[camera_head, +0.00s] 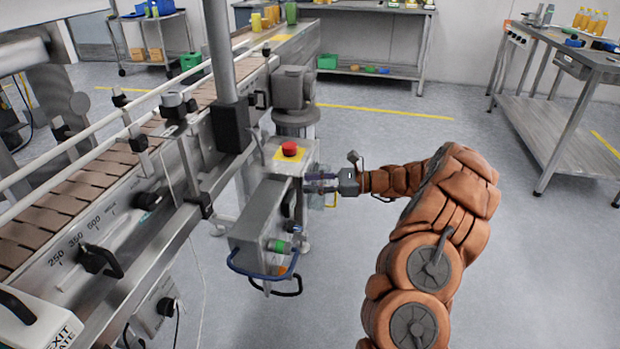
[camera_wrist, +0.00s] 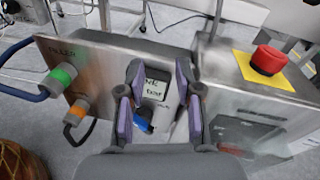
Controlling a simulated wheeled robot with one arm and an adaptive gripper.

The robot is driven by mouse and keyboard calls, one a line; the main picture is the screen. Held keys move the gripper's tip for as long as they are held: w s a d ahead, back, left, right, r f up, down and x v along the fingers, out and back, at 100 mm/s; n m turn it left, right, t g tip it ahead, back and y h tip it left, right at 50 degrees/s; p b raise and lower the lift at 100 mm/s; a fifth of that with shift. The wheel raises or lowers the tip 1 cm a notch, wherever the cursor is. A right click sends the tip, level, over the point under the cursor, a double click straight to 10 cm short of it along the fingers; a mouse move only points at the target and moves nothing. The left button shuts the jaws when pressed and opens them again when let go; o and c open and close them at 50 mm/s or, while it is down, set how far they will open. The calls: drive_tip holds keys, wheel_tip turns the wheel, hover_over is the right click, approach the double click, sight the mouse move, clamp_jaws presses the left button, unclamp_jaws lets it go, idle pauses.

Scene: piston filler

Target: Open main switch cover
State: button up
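The grey control box (camera_head: 265,215) stands beside the conveyor. My gripper (camera_head: 318,182) is at the box's right side. In the wrist view my gripper (camera_wrist: 160,78) has its two purple-grey fingers apart, with nothing held between them. Between and behind the fingers show a small label (camera_wrist: 155,88) and a blue knob (camera_wrist: 144,122) on the box face. A dark, glossy panel (camera_wrist: 243,132) with reddish marks is on the right part of the box, below the red button. I cannot tell for sure which part is the main switch cover, or whether the fingers touch it.
A red emergency button (camera_head: 289,149) on a yellow plate tops the box; it also shows in the wrist view (camera_wrist: 268,59). Green (camera_wrist: 64,74) and orange (camera_wrist: 76,112) connectors with cables stick out at left. The conveyor (camera_head: 60,205) is left; open floor (camera_head: 380,150) lies right.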

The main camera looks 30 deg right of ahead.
drive_tip(key=shift+s+a+r+n, duration=0.1)
drive_tip(key=shift+a+r+n, duration=0.2)
drive_tip(key=shift+a+r, duration=0.3)
